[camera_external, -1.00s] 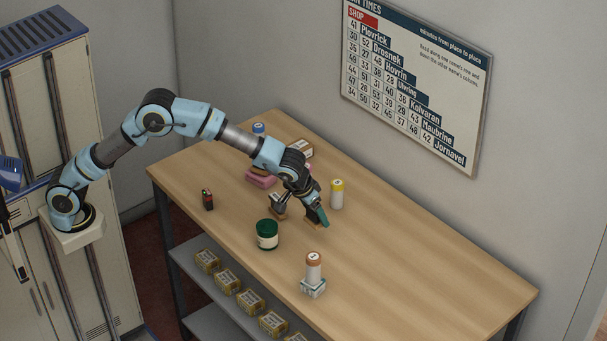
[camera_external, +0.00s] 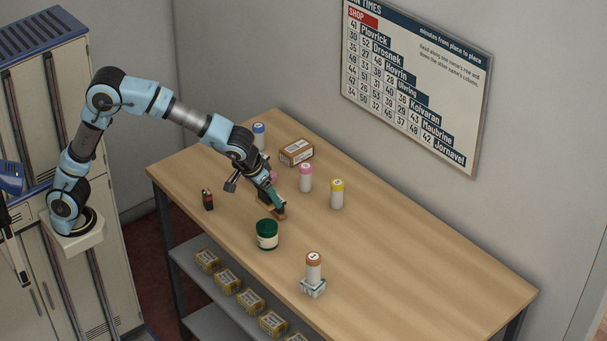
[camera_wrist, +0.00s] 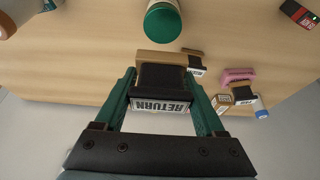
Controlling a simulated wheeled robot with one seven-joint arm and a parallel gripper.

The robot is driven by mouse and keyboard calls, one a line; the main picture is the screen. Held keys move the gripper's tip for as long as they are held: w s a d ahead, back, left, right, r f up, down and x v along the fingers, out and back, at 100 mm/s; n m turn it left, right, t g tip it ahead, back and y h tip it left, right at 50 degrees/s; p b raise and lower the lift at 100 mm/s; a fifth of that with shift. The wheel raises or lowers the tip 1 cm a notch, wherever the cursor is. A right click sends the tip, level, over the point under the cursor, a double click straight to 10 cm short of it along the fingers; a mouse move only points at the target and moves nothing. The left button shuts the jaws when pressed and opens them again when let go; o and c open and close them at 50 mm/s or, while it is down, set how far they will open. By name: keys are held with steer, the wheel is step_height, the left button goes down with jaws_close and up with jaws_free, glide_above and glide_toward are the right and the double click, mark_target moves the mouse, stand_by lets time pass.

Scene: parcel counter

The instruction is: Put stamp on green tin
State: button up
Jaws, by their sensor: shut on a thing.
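The green tin (camera_external: 267,235) stands upright on the counter near its front edge, and its round green lid shows at the top of the wrist view (camera_wrist: 163,22). My gripper (camera_external: 274,199) is behind and slightly right of the tin, apart from it. In the wrist view my gripper (camera_wrist: 160,84) is shut on a stamp (camera_wrist: 160,106) with a black body, a light wooden part and a label reading "RETURN" upside down. A second, similar stamp (camera_wrist: 195,58) is beside the tin in that view. In the external view my gripper partly hides the stamps.
A cardboard box (camera_external: 297,151), a pink-capped bottle (camera_external: 305,178), a yellow-capped bottle (camera_external: 337,194) and a blue-capped bottle (camera_external: 259,133) stand farther back. A small black-and-red item (camera_external: 208,199) is left. An orange-topped cylinder (camera_external: 313,268) stands right. The counter's right end is clear.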

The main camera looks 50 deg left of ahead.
mark_target(273, 222)
steer(key=shift+f+p, duration=0.6)
steer(key=shift+f, duration=2.85)
steer(key=shift+f, duration=0.2)
steer(key=o, duration=1.3)
